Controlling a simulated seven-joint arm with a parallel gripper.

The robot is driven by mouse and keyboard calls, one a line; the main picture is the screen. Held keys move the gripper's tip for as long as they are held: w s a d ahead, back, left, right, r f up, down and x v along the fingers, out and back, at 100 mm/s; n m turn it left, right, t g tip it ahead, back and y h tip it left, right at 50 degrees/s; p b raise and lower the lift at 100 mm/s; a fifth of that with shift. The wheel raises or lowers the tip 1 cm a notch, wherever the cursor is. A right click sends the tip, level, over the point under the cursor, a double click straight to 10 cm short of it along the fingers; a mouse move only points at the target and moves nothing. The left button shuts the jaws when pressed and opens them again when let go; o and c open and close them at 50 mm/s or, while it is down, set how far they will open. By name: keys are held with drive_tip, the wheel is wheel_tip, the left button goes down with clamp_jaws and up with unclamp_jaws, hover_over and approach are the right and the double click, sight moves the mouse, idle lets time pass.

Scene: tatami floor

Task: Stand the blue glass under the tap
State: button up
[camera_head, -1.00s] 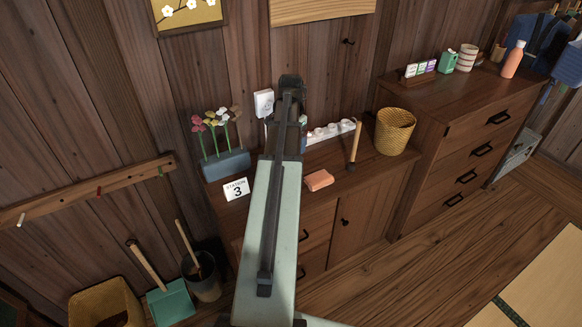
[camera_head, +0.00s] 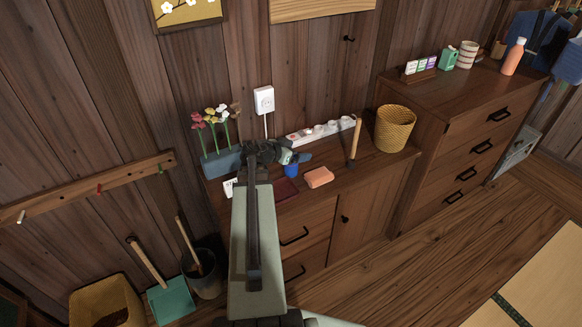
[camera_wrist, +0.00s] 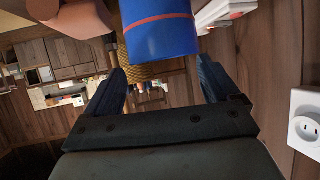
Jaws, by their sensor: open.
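The blue glass (camera_head: 291,171) is on the low cabinet top, partly hidden behind my gripper (camera_head: 298,157). I cannot make out a tap in either view.
A white power strip (camera_head: 320,131), a wooden-handled tool (camera_head: 354,143) and a woven basket (camera_head: 394,128) stand beyond. A flower planter (camera_head: 222,162) is at left, a wall socket (camera_head: 264,100) behind.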

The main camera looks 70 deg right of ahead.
drive_tip(key=w+a, duration=0.1)
drive_tip(key=a+f+n+h, duration=0.1)
drive_tip(key=w+a+t+h, duration=0.1)
drive_tip(key=shift+w+a+f+n, duration=0.2)
drive_tip(key=shift+w+f+n, duration=0.1)
drive_tip(key=shift+w+n, duration=0.1)
drive_tip(key=shift+x, duration=2.5)
drive_tip(key=shift+r, duration=0.1)
drive_tip(key=c, duration=1.2)
drive_tip(key=shift+c, duration=0.2)
wheel_tip(320, 180, up, 18)
